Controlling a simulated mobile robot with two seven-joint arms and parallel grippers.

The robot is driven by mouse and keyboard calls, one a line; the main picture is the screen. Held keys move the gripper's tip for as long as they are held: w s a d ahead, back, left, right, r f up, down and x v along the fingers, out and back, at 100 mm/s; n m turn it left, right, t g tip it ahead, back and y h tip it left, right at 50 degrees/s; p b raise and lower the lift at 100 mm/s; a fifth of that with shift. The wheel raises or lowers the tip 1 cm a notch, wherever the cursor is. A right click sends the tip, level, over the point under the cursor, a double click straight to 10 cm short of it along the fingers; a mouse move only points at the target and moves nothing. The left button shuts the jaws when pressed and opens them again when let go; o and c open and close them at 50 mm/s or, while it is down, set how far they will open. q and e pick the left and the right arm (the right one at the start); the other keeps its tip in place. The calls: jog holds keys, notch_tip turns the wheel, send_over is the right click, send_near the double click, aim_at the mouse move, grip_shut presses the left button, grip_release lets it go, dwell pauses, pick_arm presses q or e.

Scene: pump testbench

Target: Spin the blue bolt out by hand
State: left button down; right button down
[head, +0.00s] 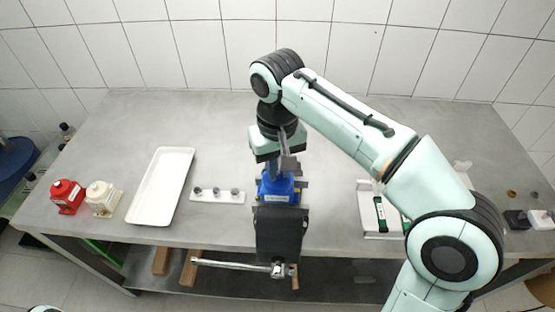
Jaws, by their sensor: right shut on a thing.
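The blue pump (279,187) sits at the front edge of the table, just behind a dark vise-like block (279,232). My right gripper (284,165) points down at the top of the pump from above. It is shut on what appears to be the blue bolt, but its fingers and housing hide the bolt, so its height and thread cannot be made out. My left gripper is not in view.
A white strip with several grey pieces (218,196) and an empty white tray (162,186) lie left of the pump. A long-handled wrench-like bar (235,265) projects below the table's front edge. The back left tabletop is clear.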

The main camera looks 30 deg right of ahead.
jog(key=n+p, duration=0.1)
jog(key=n, duration=0.3)
jog(key=shift+r+n+p, duration=0.1)
jog(key=shift+n+p, duration=0.2)
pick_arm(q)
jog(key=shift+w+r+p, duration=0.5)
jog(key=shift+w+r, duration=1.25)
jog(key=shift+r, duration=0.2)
pick_arm(e)
jog(key=shift+n, duration=1.9)
jog(key=c, duration=1.1)
grip_release()
notch_tip(320, 180, up, 6)
jog(key=shift+r+p, duration=0.1)
jog(key=shift+p, duration=0.6)
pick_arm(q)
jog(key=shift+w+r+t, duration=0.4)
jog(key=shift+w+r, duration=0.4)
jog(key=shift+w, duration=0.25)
pick_arm(e)
notch_tip(320, 180, up, 7)
